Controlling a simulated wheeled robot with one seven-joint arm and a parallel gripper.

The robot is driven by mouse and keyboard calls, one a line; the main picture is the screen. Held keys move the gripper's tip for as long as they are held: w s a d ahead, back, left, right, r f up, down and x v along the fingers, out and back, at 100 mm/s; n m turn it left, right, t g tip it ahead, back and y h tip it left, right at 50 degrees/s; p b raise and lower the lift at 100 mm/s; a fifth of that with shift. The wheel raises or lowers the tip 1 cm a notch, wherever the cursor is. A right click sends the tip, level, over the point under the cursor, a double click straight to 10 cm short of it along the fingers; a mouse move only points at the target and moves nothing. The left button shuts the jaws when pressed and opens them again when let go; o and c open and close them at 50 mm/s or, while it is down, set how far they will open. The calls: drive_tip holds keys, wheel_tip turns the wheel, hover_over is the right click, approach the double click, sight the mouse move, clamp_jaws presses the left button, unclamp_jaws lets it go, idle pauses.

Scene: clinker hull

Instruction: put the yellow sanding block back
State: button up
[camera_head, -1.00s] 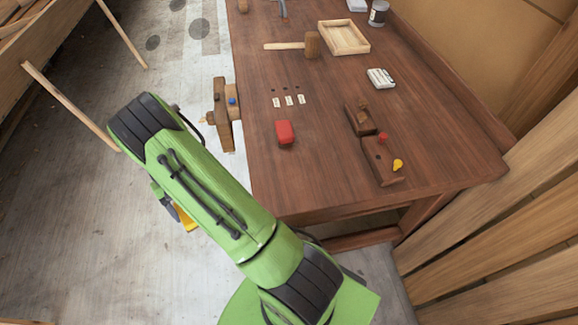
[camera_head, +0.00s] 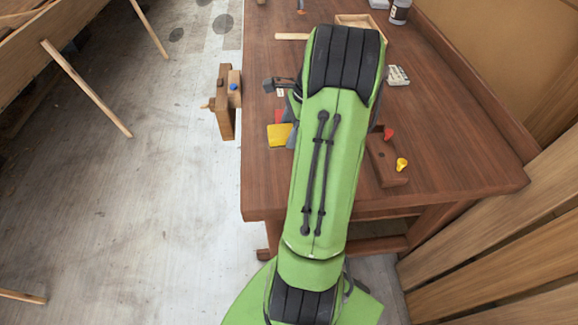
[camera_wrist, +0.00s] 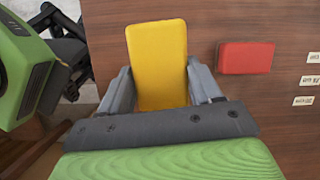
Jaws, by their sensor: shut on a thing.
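The yellow sanding block (camera_wrist: 157,60) is between the two grey fingers of my gripper (camera_wrist: 162,88) in the wrist view, held near the left edge of the workbench. My gripper is shut on it. In the head view the yellow block (camera_head: 279,135) shows just left of my green arm, over the bench top. A red block (camera_wrist: 246,57) lies on the bench to the right of the yellow one, apart from it. In the head view only a sliver of the red block shows beside my arm.
Small white labels (camera_wrist: 309,80) lie right of the red block. A dark wooden holder (camera_head: 384,160) with a red knob and a yellow knob (camera_head: 402,164) stands right of my arm. A wooden vise (camera_head: 229,100) juts from the bench's left edge.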

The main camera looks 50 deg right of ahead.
sight(288, 162)
drive_tip(key=shift+m, duration=0.3)
drive_tip(key=f+b, duration=0.1)
drive_tip(key=f, duration=0.5)
drive_tip(key=f+b, duration=0.1)
drive_tip(key=f, duration=0.2)
drive_tip(key=shift+s+d+f+b, duration=0.25)
drive_tip(key=shift+d+f+b, duration=0.05)
drive_tip(key=shift+f+b, duration=0.1)
drive_tip(key=shift+f, duration=0.15)
drive_tip(key=o, duration=1.3)
